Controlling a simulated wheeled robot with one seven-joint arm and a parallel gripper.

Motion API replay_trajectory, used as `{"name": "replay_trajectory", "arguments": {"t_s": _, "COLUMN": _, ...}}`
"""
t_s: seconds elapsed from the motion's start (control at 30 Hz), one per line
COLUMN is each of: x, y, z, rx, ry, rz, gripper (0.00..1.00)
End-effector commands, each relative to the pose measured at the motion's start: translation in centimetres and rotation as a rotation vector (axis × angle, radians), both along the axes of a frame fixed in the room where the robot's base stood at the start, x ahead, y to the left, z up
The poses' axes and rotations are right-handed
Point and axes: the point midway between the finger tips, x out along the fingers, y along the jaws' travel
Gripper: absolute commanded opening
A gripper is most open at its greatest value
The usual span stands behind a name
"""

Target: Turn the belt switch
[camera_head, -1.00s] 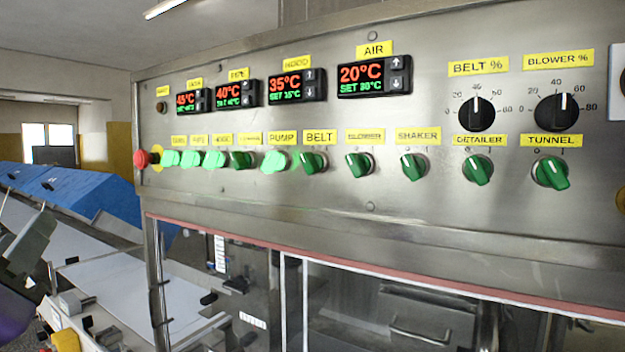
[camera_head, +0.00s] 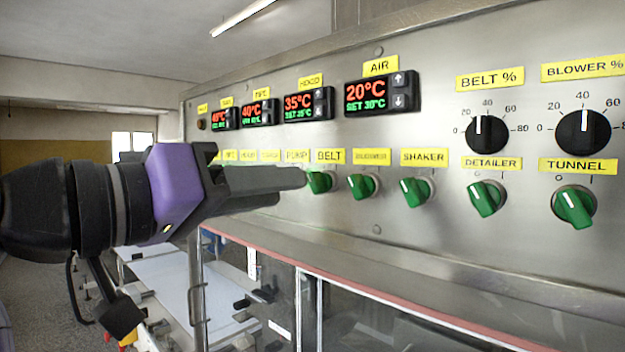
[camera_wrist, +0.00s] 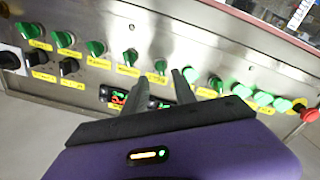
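The belt switch (camera_head: 319,182) is a green rotary knob under the yellow BELT label on the steel panel, and its handle is tilted. Contact with the panel cannot be told.
Similar green knobs stand close by: blower (camera_head: 363,186), shaker (camera_head: 417,191), detailer (camera_head: 486,198) and tunnel (camera_head: 574,205). Black dials (camera_head: 486,134) and temperature displays (camera_head: 383,93) sit above. A red stop button (camera_wrist: 300,108) is at the row's end. The panel's lower edge juts below.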

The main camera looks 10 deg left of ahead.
Motion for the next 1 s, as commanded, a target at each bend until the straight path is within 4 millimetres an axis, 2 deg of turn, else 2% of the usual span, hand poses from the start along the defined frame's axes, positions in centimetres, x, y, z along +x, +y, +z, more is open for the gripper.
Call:
{"name": "replay_trajectory", "arguments": {"t_s": 0.2, "x": 2.8, "y": -2.2, "z": 0.2, "rx": -0.001, "ry": 0.001, "rz": -0.001, "gripper": 0.33}}
{"name": "replay_trajectory", "arguments": {"t_s": 0.33, "x": 3.9, "y": -3.1, "z": 0.2, "rx": -0.001, "ry": -0.001, "rz": 0.000, "gripper": 0.33}}
{"name": "replay_trajectory", "arguments": {"t_s": 0.73, "x": 4.6, "y": -3.6, "z": 0.0, "rx": -0.001, "ry": -0.001, "rz": 0.002, "gripper": 0.33}}
{"name": "replay_trajectory", "arguments": {"t_s": 0.77, "x": 4.6, "y": -3.6, "z": 0.0, "rx": -0.001, "ry": -0.001, "rz": 0.002, "gripper": 0.29}}
{"name": "replay_trajectory", "arguments": {"t_s": 0.9, "x": 4.6, "y": -3.6, "z": 0.0, "rx": -0.001, "ry": -0.001, "rz": 0.002, "gripper": 0.01}}
{"name": "replay_trajectory", "arguments": {"t_s": 1.0, "x": 4.6, "y": -3.6, "z": 0.0, "rx": -0.001, "ry": -0.001, "rz": 0.002, "gripper": 0.00}}
